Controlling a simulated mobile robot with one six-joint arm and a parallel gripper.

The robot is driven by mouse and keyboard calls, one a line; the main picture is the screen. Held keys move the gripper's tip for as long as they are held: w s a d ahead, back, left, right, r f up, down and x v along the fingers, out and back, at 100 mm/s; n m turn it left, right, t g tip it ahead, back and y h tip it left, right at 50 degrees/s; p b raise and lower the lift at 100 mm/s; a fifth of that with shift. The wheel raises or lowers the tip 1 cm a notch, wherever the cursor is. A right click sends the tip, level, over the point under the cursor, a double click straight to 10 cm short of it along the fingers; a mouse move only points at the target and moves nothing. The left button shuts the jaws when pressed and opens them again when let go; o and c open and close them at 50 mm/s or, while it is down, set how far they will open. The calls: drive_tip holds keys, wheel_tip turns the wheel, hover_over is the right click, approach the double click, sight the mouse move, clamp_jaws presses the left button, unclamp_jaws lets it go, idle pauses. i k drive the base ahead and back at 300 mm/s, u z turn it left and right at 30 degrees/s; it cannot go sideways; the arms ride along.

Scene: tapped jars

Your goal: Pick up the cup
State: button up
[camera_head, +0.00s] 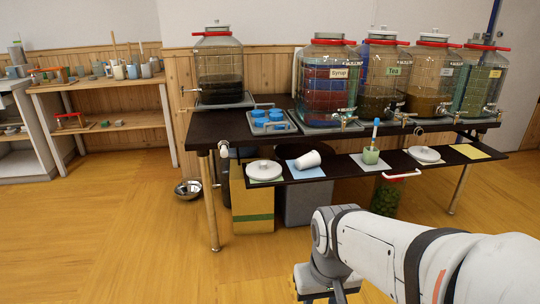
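A white cup (308,160) lies tipped on its side on a blue square mat (305,172). The mat is on the narrow dark shelf (340,174) along the front of the table. A small green cup (371,155) with a blue-topped tool in it stands upright further right on the same shelf. My arm reaches in from the lower right and its wrist bends down out of the bottom of the picture, below and in front of the shelf. My gripper's fingers are outside the picture.
Round white lids (264,169) sit left and right on the shelf. Large tapped jars (327,85) and a tray of blue-topped items (270,121) stand on the dark table (240,133). A metal bowl (188,189) is on the floor.

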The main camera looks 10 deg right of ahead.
sight(312, 159)
drive_tip(key=z, duration=0.05)
drive_tip(key=i, duration=1.5)
drive_tip(key=u, duration=0.05)
